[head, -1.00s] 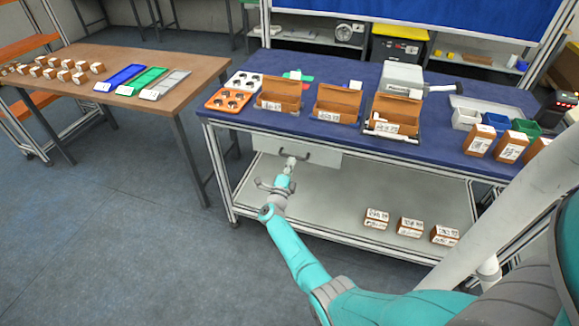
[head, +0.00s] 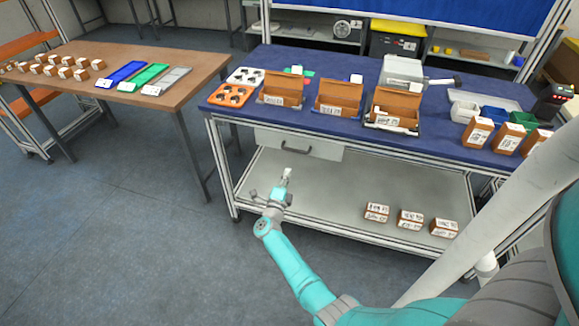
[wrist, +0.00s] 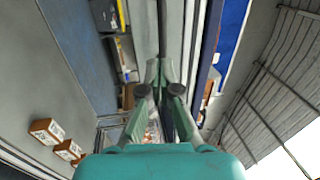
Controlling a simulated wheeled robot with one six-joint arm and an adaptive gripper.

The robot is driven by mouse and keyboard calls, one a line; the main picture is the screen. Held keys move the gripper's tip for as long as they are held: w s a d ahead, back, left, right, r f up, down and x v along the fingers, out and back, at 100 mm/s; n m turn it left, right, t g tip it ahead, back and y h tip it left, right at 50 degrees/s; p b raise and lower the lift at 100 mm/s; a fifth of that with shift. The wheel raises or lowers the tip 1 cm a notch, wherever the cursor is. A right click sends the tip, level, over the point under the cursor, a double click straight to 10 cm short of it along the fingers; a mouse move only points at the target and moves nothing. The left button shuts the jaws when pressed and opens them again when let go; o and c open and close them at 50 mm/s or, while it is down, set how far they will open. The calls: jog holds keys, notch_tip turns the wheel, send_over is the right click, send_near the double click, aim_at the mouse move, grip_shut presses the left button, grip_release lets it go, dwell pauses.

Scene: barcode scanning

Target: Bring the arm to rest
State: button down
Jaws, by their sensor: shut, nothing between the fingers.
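My gripper (head: 287,174) is in front of the blue-topped workbench (head: 236,110), below the tabletop and in front of the lower shelf. It is shut and empty, apart from the drawer handle (head: 297,148) above it in the picture. In the wrist view the closed fingers of my gripper (wrist: 161,72) point along the bench, and that view is turned on its side. My teal arm reaches up from the bottom of the head view.
The grey drawer (head: 325,152) hangs under the benchtop. Small brown boxes (head: 410,219) stand on the lower shelf. Open brown boxes (head: 338,98) sit on top. A wooden table (head: 150,62) stands at left. The floor (head: 110,230) between is clear.

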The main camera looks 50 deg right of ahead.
jog(key=v, duration=0.5)
jog(key=shift+s+a+f, duration=0.1)
jog(key=shift+a, duration=0.25)
jog(key=s+a+r+n+t+y, duration=0.1)
jog(key=s+a+n+t+y, duration=0.9)
jog(key=s+a+n, duration=0.95)
jog(key=s+a+r+n+g+y, duration=0.1)
jog(key=s+a+r+n+y, duration=0.3)
jog(key=s, duration=0.6)
jog(key=s+a+r+n+g+y, duration=0.1)
jog(key=s+a+r+n+y, duration=0.3)
jog(key=s+a+r+n, duration=0.4)
jog(key=s+a+r, duration=0.2)
jog(key=a+r, duration=0.1)
jog(key=shift+s+a+r+y, duration=0.15)
jog(key=shift+s+r+y, duration=0.05)
jog(key=shift+s+y, duration=0.2)
